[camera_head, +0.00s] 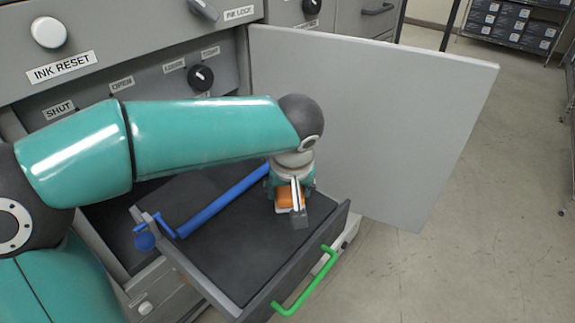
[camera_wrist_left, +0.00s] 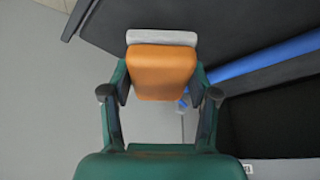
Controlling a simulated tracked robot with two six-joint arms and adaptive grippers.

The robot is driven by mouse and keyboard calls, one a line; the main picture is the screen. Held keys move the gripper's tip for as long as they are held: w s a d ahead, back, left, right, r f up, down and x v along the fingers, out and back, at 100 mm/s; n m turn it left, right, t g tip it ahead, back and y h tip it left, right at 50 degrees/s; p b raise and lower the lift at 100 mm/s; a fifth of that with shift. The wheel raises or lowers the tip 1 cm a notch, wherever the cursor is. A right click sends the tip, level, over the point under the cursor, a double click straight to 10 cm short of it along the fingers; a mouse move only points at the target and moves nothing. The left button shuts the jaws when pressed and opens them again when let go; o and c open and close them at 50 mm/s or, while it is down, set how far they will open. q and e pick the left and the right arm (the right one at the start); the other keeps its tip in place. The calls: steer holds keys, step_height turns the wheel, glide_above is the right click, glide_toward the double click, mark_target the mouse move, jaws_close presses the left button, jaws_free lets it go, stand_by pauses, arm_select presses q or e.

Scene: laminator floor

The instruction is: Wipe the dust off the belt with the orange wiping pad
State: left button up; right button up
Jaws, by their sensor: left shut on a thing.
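The orange wiping pad (camera_head: 285,197) is in my left gripper (camera_head: 291,186), at the end of the teal arm. The left wrist view shows the pad (camera_wrist_left: 162,70) between the two fingers (camera_wrist_left: 160,90), with a light grey strip along its far edge. The belt (camera_head: 245,250) is the flat dark surface on the pulled-out drawer. The pad is over the belt's right part, close to the surface; I cannot tell whether it touches. No distinct dust shows on the belt. The belt (camera_wrist_left: 235,30) also shows beyond the pad in the left wrist view. My right gripper is not in view.
A blue roller (camera_head: 222,202) with a blue knob (camera_head: 145,241) lies across the belt's back. A green handle (camera_head: 306,283) is on the drawer front. An open pale door panel (camera_head: 390,115) stands behind and right of the drawer.

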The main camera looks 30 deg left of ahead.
arm_select(q)
steer(key=shift+r+p, duration=1.15)
steer(key=shift+r, duration=0.6)
